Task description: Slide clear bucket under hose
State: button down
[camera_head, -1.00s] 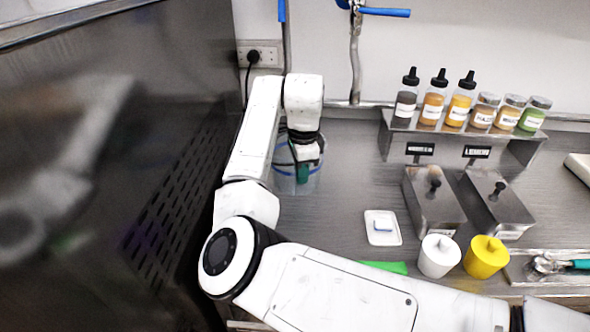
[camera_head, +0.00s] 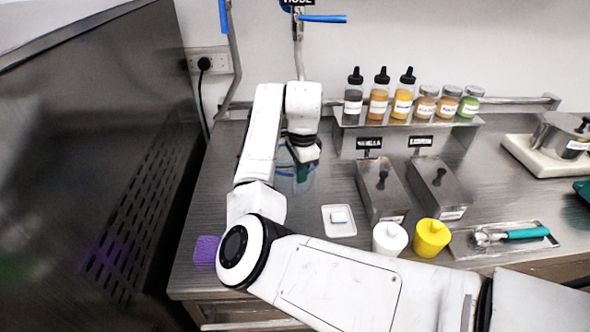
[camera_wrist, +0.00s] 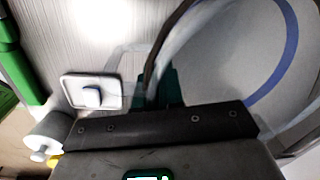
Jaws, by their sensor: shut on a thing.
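The clear bucket (camera_head: 289,184) with a blue band stands on the steel counter, partly hidden by my arm. My gripper (camera_head: 302,173) is shut on its near wall. In the wrist view, the bucket's curved rim and blue band (camera_wrist: 277,82) fill the right side, and the dark green fingers of my gripper (camera_wrist: 163,88) pinch its edge. The hose pipe (camera_head: 298,55) comes down the back wall under a HOSE label, with a blue lever (camera_head: 323,19). The bucket is roughly in line with this pipe in the head view. The pipe's lower end is hidden behind my arm.
A small white tray (camera_head: 329,229) lies right of the bucket. Two steel bins (camera_head: 381,198) and a bottle shelf (camera_head: 350,142) stand further right. A purple sponge (camera_head: 205,250) sits at the front left. A dark steel machine (camera_head: 90,170) borders the left.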

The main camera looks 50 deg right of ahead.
jog(key=shift+s+d, duration=0.85)
jog(key=shift+d, duration=0.05)
jog(key=c, duration=1.2)
grip_release()
jog(key=r, duration=1)
jog(key=shift+s+a+r+b, duration=0.25)
jog(key=shift+s+r+b, duration=0.05)
jog(key=shift+s+r, duration=0.05)
